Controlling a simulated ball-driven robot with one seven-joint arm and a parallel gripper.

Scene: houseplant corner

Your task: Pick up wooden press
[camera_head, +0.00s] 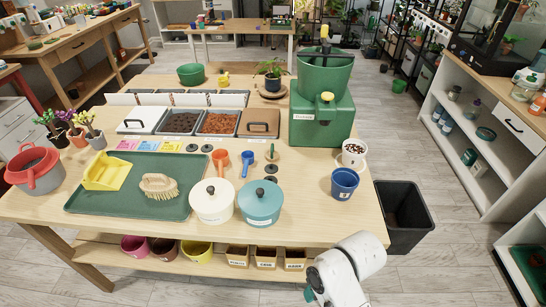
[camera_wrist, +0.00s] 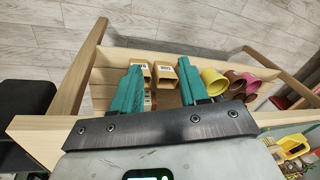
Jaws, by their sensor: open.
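A small round wooden piece with an upright knob, which looks like the wooden press (camera_head: 271,154), stands on the table behind the teal lidded pot (camera_head: 260,202). It is right of the blue scoop (camera_head: 247,160). In the wrist view my gripper (camera_wrist: 159,66) has two teal fingers spread apart with nothing between them. It is low at the table's front edge, facing the lower shelf, well away from the press. In the head view only my arm and a bit of teal finger show at the bottom. The press is not in the wrist view.
A white lidded pot (camera_head: 211,203), orange scoop (camera_head: 220,160), green machine (camera_head: 322,118) and blue cup (camera_head: 344,184) stand near the press. Small wooden boxes (camera_wrist: 187,75) and a yellow pot (camera_wrist: 212,80) fill the lower shelf. A black bin (camera_head: 404,216) stands right of the table.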

